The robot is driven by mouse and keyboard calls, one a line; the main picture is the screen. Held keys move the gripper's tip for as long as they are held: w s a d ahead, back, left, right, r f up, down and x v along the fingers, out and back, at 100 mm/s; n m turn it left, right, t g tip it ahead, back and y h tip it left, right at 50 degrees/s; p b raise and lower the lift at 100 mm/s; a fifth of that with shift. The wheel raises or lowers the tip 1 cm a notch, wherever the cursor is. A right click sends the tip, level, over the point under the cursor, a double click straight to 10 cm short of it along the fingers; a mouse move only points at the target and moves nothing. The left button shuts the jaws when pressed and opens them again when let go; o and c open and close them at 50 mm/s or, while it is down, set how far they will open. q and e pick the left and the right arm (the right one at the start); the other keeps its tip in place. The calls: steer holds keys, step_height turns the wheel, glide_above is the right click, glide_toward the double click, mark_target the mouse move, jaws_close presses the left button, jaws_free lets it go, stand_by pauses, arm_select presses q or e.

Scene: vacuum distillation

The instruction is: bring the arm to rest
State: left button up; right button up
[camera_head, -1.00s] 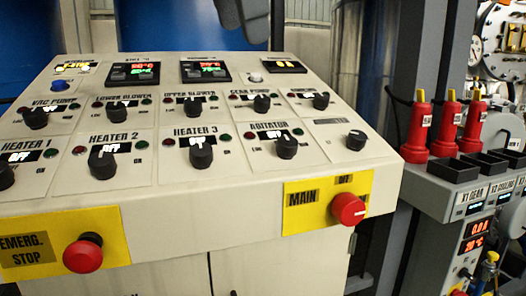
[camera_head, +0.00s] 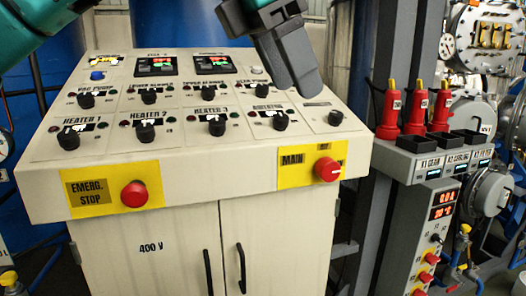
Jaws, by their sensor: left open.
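My left gripper (camera_head: 292,62), dark grey with a teal wrist above it, hangs at the top middle, in front of the upper right of the control panel (camera_head: 110,178). It is open and nothing shows between its fingers. It hides part of the panel's top right corner. A teal link of my arm crosses the top left corner. My right gripper is not in view.
The sloped panel carries several black knobs, a red emergency stop button (camera_head: 134,194) and a red main switch (camera_head: 327,169). A blue vessel (camera_head: 185,22) is behind the panel.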

arm_select(q)
steer(key=s+d+f+n+g+h+p, duration=0.1)
steer(key=s+d+f+n+g+h, duration=0.2)
steer(key=d+f+g+h, duration=0.75)
steer(key=w+a+f+n+t+y, duration=0.1)
steer(key=w+a+f+n+t, duration=0.2)
steer(key=a+f+n+t, duration=0.55)
steer(key=w+a+f+n+t+y+p, duration=0.15)
steer(key=a+f+n+t, duration=0.3)
steer(key=n+t, duration=0.75)
steer(key=w+a+f+n+t+y, duration=0.1)
steer(key=w+a+f+n+t, duration=0.55)
steer(key=n, duration=0.75)
steer(key=s+a+f+n+g+y, duration=0.2)
steer(key=s+a+f+n+y, duration=0.1)
steer(key=s+f, duration=0.4)
steer(key=s+a+f+n+g+y, duration=0.3)
steer(key=s+a+f, duration=0.2)
steer(key=f, duration=0.6)
steer(key=s+a+f+n+g+y, duration=0.3)
steer(key=s+a+f+n+y, duration=0.1)
steer(key=s+f, duration=0.5)
steer(key=shift+s, duration=0.45)
